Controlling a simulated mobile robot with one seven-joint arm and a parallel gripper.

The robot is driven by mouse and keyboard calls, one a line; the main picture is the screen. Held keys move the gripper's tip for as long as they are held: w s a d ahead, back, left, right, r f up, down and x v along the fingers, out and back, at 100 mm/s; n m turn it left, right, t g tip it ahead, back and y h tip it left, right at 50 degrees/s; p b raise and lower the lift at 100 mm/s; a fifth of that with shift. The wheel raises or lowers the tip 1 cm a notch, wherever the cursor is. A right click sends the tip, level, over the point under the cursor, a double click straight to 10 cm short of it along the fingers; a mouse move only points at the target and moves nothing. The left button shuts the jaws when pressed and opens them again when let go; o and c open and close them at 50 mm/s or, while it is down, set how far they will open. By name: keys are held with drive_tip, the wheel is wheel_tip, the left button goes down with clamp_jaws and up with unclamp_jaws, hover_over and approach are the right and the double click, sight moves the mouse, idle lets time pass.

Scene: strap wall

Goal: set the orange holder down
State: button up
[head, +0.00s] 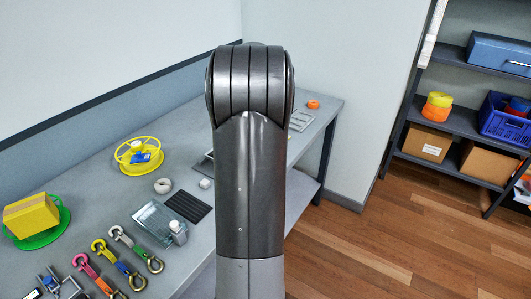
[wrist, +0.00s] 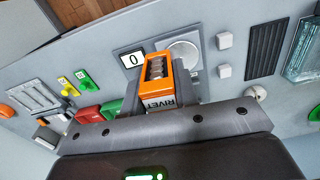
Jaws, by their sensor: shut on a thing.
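The orange holder (wrist: 153,84) is in the wrist view, an open-topped box marked "RIVET" with several round metallic pieces inside. My gripper (wrist: 160,88) is shut on it, with a dark finger on either side. The holder appears over the grey table (wrist: 205,105), beside a panel with a "0" (wrist: 131,60) and a round pale disc (wrist: 184,54). I cannot tell whether its base touches anything. In the head view my arm hides the gripper and holder.
A black mat (wrist: 267,48), clear tray (wrist: 304,50) and white ring (wrist: 254,92) lie right of the holder. Red (wrist: 88,115) and green (wrist: 112,109) items lie close to its left. In the head view, colored straps (head: 128,265) and a yellow reel (head: 139,155) are on the table.

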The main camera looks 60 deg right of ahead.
drive_tip(key=s+d+f, duration=0.1)
drive_tip(key=s+d, duration=0.2)
drive_tip(key=d, duration=0.5)
drive_tip(key=s+d+f, duration=0.1)
drive_tip(key=s+d, duration=0.1)
drive_tip(key=d, duration=0.7)
drive_tip(key=shift+n, duration=0.3)
drive_tip(key=w+f, duration=0.2)
drive_tip(key=w, duration=0.1)
drive_tip(key=w+f, duration=0.2)
drive_tip(key=w, duration=0.2)
drive_tip(key=w+f, duration=0.2)
drive_tip(key=w, duration=0.2)
drive_tip(key=shift+a+f, duration=0.25)
drive_tip(key=shift+f, duration=2.05)
drive_tip(key=shift+f, duration=0.1)
drive_tip(key=o, duration=1)
drive_tip(key=shift+o, duration=0.2)
wheel_tip(320, 180, up, 12)
drive_tip(key=shift+r, duration=0.2)
